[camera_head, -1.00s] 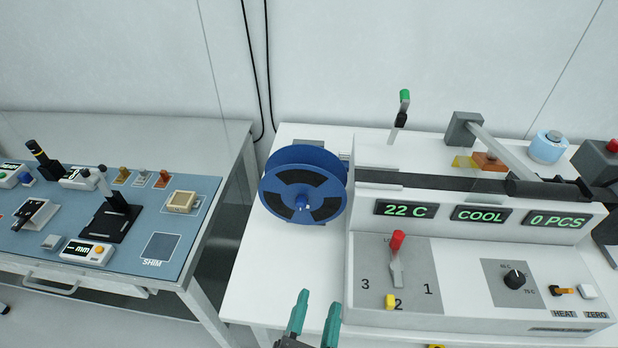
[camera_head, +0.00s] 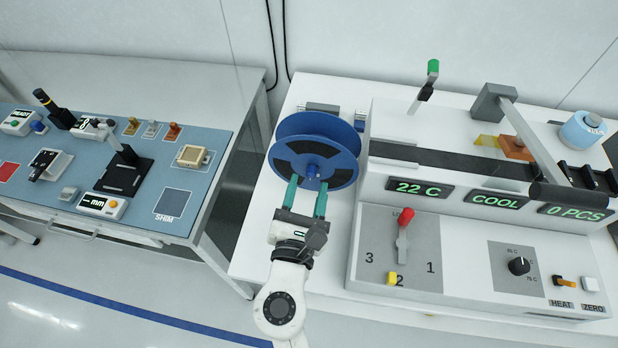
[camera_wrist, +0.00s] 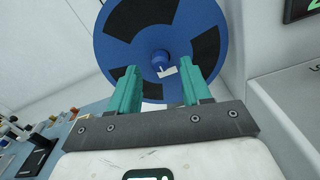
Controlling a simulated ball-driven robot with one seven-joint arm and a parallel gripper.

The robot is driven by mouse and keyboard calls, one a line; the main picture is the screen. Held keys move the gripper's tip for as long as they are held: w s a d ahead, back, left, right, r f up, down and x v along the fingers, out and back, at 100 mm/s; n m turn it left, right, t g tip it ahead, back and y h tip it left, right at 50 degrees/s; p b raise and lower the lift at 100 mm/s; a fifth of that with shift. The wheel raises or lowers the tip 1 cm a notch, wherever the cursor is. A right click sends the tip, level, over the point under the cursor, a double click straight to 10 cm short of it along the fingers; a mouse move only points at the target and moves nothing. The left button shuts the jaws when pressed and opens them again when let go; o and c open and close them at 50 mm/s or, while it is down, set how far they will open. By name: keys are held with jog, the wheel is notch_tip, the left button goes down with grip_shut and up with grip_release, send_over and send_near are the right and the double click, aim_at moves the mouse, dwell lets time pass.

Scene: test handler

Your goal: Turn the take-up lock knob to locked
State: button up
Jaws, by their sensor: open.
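The take-up lock knob looks to be the small blue hub knob (camera_head: 312,171) at the centre of the blue reel (camera_head: 331,127). In the wrist view the knob (camera_wrist: 160,60) shows a pale tab, between and beyond the fingertips, in front of the reel (camera_wrist: 197,14). My gripper (camera_head: 306,185) has two teal fingers, apart and empty, pointing at the lower part of the reel. In the wrist view my gripper (camera_wrist: 160,75) straddles the line to the knob; I cannot tell whether the fingertips reach beside it. No lock marking is readable.
Right of the reel stands the white handler (camera_head: 352,262) with a red-tipped lever (camera_head: 402,235), a black dial (camera_head: 519,266) and displays. Its left wall is close to my gripper. A blue-topped bench (camera_head: 140,205) stands left, across a gap.

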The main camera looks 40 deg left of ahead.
jog(key=shift+x, duration=1)
grip_shut()
